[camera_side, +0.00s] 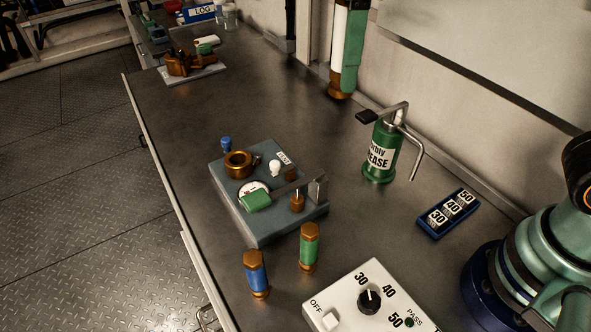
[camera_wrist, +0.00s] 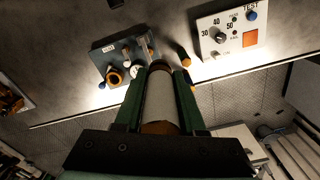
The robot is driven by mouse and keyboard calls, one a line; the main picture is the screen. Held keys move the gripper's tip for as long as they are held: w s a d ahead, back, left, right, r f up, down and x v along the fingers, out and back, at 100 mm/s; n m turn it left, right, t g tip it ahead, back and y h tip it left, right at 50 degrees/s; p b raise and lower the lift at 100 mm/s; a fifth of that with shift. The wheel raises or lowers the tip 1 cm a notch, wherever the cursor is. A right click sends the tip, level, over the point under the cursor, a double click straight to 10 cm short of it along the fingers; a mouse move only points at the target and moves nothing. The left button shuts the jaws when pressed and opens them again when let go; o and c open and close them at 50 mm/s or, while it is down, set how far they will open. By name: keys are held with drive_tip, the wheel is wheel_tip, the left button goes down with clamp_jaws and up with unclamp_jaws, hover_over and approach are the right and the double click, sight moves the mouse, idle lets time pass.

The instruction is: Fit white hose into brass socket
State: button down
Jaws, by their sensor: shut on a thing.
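The white hose (camera_side: 342,45) is a thick white cylinder with a brass end, high above the back of the bench in the side view. My gripper (camera_side: 348,70) is shut on it; in the wrist view both green fingers of the gripper (camera_wrist: 160,76) flank the white hose (camera_wrist: 159,98). The brass socket (camera_side: 238,157) is a round ring on the grey fixture block (camera_side: 262,228), and it also shows in the wrist view (camera_wrist: 115,77). Hose and socket are well apart. The fingers partly cover the hose.
A green grease can (camera_side: 381,152) with a bent spout stands behind the block. Blue (camera_side: 256,277) and green (camera_side: 309,246) brass-capped cylinders stand in front, near the white control box (camera_side: 350,297). A blue number tray (camera_side: 449,214) lies at right.

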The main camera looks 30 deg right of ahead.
wheel_tip(320, 180, up, 8)
drive_tip(key=w+m, duration=0.2)
drive_tip(key=m, duration=0.4)
drive_tip(key=s+d+f+m, duration=0.2)
drive_tip(key=d+f+m, duration=0.1)
drive_tip(key=d+f, duration=0.5)
drive_tip(key=s+d+f+m, duration=0.25)
drive_tip(key=d+f, duration=0.25)
drive_tip(key=f, duration=2.4)
drive_tip(key=shift+w+d+f, duration=0.25)
drive_tip(key=shift+w+f, duration=0.1)
drive_tip(key=shift+f, duration=0.05)
drive_tip(key=shift+f, duration=0.2)
drive_tip(key=c, duration=0.5)
unclamp_jaws()
drive_tip(key=shift+r, duration=0.1)
